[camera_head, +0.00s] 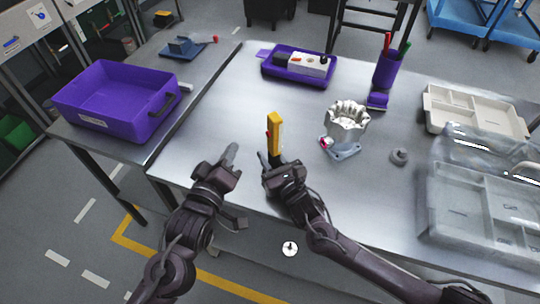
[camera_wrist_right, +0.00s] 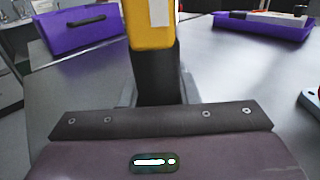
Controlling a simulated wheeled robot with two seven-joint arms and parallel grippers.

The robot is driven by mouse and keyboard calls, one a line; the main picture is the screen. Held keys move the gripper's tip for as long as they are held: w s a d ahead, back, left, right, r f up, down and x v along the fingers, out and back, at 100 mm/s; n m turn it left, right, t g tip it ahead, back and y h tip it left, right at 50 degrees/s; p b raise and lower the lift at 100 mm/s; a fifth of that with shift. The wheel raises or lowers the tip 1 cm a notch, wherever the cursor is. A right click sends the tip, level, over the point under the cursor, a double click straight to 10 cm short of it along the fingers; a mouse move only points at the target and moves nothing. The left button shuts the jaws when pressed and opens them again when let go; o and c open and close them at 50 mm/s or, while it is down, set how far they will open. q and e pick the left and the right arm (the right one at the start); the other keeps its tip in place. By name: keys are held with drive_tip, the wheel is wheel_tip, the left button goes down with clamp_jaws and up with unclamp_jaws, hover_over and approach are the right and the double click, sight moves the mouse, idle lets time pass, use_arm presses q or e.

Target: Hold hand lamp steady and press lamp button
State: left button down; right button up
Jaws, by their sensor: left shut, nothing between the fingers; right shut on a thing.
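A yellow hand lamp (camera_head: 275,132) with a dark lower handle stands upright in my right gripper (camera_head: 272,162). In the right wrist view the lamp's yellow body (camera_wrist_right: 152,25) and black handle (camera_wrist_right: 156,72) rise from between the fingers. My right gripper is shut on the handle. My left gripper (camera_head: 231,152) is shut and empty, to the left of the lamp and apart from it, with its fingertips pointing up.
On the steel table (camera_head: 215,125) stand a machined housing (camera_head: 347,125), a purple tray (camera_head: 299,66), a purple cup (camera_head: 389,68) and clear organizer boxes (camera_head: 470,190) at right. A purple bin (camera_head: 117,100) sits on the left table. The table's middle is clear.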

drive_tip(key=o, duration=1.2)
drive_tip(key=shift+c, duration=0.2)
